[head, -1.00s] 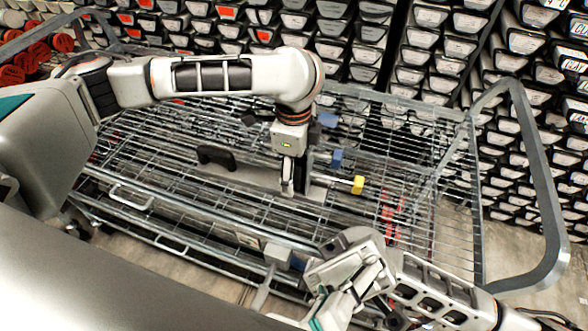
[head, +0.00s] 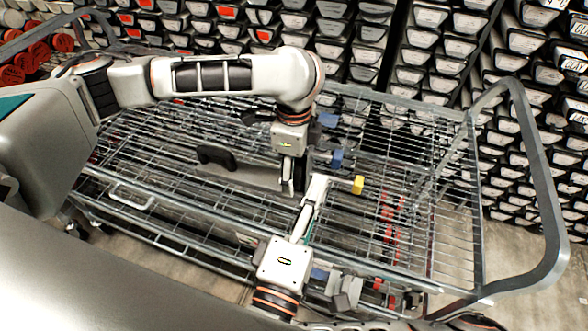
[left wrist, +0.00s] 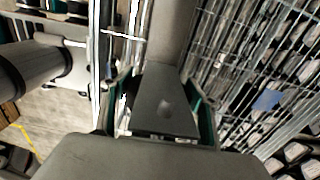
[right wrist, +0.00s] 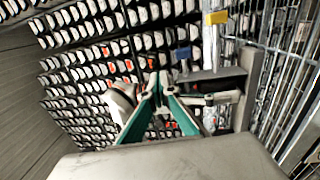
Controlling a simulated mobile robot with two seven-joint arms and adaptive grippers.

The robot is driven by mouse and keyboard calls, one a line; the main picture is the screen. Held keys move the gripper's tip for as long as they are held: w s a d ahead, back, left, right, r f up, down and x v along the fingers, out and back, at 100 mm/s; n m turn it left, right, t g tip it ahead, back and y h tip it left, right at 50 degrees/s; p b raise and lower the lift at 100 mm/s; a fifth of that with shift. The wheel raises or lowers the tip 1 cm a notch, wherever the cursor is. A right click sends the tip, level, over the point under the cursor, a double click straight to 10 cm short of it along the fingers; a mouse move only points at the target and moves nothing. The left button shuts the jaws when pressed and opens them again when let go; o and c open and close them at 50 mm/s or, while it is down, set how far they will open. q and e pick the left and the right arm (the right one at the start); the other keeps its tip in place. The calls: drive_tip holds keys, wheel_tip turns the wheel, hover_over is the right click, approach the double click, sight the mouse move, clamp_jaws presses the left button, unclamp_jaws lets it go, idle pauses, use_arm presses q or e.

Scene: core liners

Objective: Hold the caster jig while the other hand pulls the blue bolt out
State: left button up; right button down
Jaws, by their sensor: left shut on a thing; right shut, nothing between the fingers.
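The caster jig (head: 255,177) is a grey plate with a black handle (head: 216,157) and a dark upright part, inside the wire cart. My left gripper (head: 289,186) comes down from above and is shut on it; the left wrist view shows a grey piece (left wrist: 165,105) between the fingers. A blue bolt head (head: 337,158) stands out to the right of the jig, and also shows in the right wrist view (right wrist: 183,53). My right gripper (head: 320,180) is shut and empty, just right of the left fingers and below the blue head. In its wrist view its fingertips (right wrist: 158,82) are apart from the blue head.
A yellow head (head: 358,185) sticks out near the blue one. Another blue piece (head: 327,119) lies behind. The wire cart (head: 430,190) has a tall rail (head: 540,190) at right. Racks of core boxes (head: 420,60) stand behind.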

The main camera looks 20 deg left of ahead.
drive_tip(key=shift+w+a+f+g+y, duration=0.7)
drive_tip(key=shift+w+f, duration=1.3)
drive_tip(key=shift+w, duration=2.45)
drive_tip(key=shift+w+d, duration=0.1)
drive_tip(key=shift+d, duration=3)
drive_tip(key=shift+a, duration=0.65)
drive_tip(key=s, duration=0.7)
drive_tip(key=shift+r, duration=0.25)
